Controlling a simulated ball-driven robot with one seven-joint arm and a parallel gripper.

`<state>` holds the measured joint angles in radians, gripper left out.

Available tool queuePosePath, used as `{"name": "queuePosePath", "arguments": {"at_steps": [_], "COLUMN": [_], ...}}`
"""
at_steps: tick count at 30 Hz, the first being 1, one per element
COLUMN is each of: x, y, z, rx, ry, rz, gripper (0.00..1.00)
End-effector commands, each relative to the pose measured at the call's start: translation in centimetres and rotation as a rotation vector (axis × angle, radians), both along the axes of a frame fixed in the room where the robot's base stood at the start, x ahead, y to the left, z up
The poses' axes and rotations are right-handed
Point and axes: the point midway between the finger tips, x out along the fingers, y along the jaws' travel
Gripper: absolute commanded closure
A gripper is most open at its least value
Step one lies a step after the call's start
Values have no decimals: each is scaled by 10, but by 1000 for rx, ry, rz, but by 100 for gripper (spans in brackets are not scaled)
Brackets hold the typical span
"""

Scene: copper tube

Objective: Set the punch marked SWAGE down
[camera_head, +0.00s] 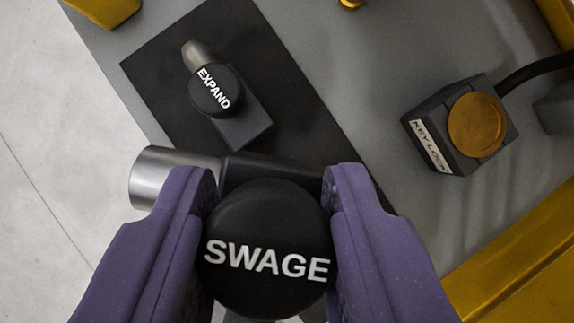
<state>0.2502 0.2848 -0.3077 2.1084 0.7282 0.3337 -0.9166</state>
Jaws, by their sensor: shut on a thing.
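The punch marked SWAGE (266,240) has a round black head with white letters, at the bottom middle of the view. My gripper (270,215) has purple fingers shut on its two sides. Just beyond the head lies a dark cylindrical part with a shiny metal end (165,177) that sticks out to the left behind the left finger; I cannot tell whether it belongs to this punch. The lower part of the punch is hidden by its head and the fingers. I cannot tell whether it touches a surface below.
A box labelled KEY LOCK (430,147) with a copper-coloured round top and a black cable is at right. Yellow edges border the grey table (345,65). Pale floor is at left.

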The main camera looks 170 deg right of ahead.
Motion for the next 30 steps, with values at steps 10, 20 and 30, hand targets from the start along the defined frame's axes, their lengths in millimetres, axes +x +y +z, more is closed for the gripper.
{"name": "queuePosePath", "arguments": {"at_steps": [10,20,30], "x": [0,0,1], "y": [-1,-1,0], "z": [-60,-105,-105], "rx": [-3,-1,-2], "ry": [-3,-3,-4], "rz": [-1,-1,0], "gripper": [100,100,100]}}
